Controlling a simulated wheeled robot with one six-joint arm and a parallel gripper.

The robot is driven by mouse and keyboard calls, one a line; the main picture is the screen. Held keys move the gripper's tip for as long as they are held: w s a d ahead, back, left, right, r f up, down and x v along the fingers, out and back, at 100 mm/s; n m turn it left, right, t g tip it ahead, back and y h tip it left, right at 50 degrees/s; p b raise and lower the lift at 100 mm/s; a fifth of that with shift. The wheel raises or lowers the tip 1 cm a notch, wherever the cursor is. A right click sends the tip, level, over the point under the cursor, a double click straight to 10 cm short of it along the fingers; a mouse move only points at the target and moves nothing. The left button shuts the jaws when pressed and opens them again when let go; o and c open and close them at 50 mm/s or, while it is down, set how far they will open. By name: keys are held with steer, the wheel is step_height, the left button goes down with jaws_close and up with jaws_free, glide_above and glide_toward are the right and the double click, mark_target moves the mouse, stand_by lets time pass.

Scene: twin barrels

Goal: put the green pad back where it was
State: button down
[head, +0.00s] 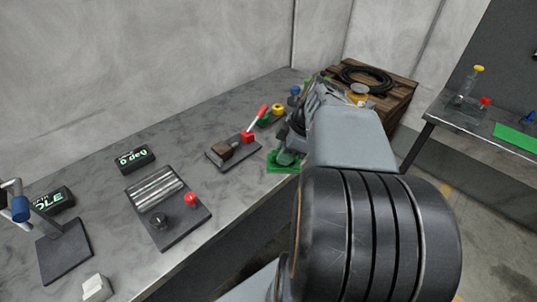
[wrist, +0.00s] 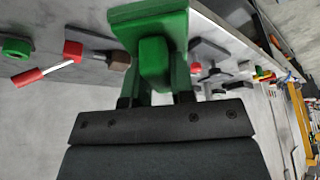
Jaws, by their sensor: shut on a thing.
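My gripper (head: 287,154) is shut on a green pad (head: 283,166) at the front edge of the grey bench. In the wrist view, the pad is a flat green plate (wrist: 148,22) with a raised green block, and my gripper (wrist: 155,84) has that block between its fingers. I cannot tell whether the pad touches the bench or hangs just above it. My arm hides part of the bench behind it. A green flat sheet (head: 516,138) also lies on the right-hand table.
The bench (head: 95,188) holds a dark board with a red-handled lever (head: 257,118), a dark plate with a red knob (head: 191,199), black label blocks (head: 135,158) and a white block (head: 96,288). A wooden crate with a black coil (head: 365,77) stands behind my arm.

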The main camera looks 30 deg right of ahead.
steer(key=w+d+f, duration=0.2)
steer(key=w, duration=0.1)
steer(key=w+d+f+p, duration=0.1)
steer(key=w+d+f, duration=0.1)
steer(key=w+f, duration=0.1)
steer(key=w+d+f, duration=0.2)
steer(key=w+f, duration=0.1)
steer(key=w, duration=0.2)
steer(key=shift+d+f, duration=0.2)
steer(key=shift+d, duration=0.1)
steer(key=shift+w+d+f+p, duration=0.25)
steer(key=shift+w+f+p, duration=0.1)
steer(key=shift+f, duration=1.75)
steer(key=shift+f, duration=0.15)
steer(key=c, duration=1)
jaws_free()
